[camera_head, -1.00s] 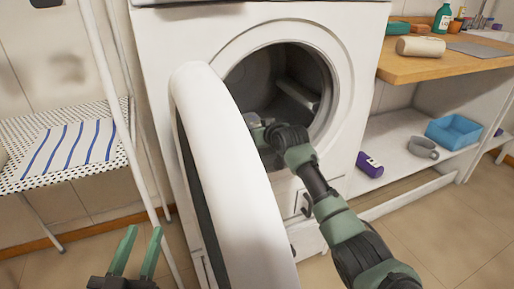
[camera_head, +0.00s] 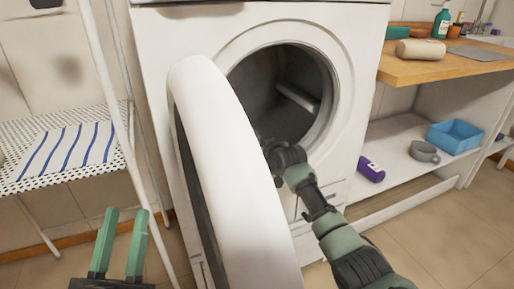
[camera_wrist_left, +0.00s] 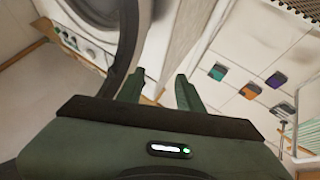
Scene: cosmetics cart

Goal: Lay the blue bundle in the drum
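The washing machine's drum (camera_head: 265,85) is dark grey with a pale paddle (camera_head: 298,97). I see no bundle in its visible part. The round white door (camera_head: 225,165) stands open in front of its left side. My left gripper (camera_head: 126,212) is open and empty at the lower left, left of the door; its spread green fingers also show in the left wrist view (camera_wrist_left: 157,85). My right gripper (camera_head: 272,150) is at the drum's lower edge, its fingertips hidden behind the door. No plainly blue bundle shows; a white cloth with blue stripes (camera_head: 68,152) lies flat on the rack.
The dotted rack top (camera_head: 25,130) and its white pole (camera_head: 112,90) stand at the left. At the right, a wooden counter (camera_head: 430,68) stands over a shelf with a purple bottle (camera_head: 371,169), a blue bin (camera_head: 454,136) and a grey cup (camera_head: 424,152). Floor is clear in front.

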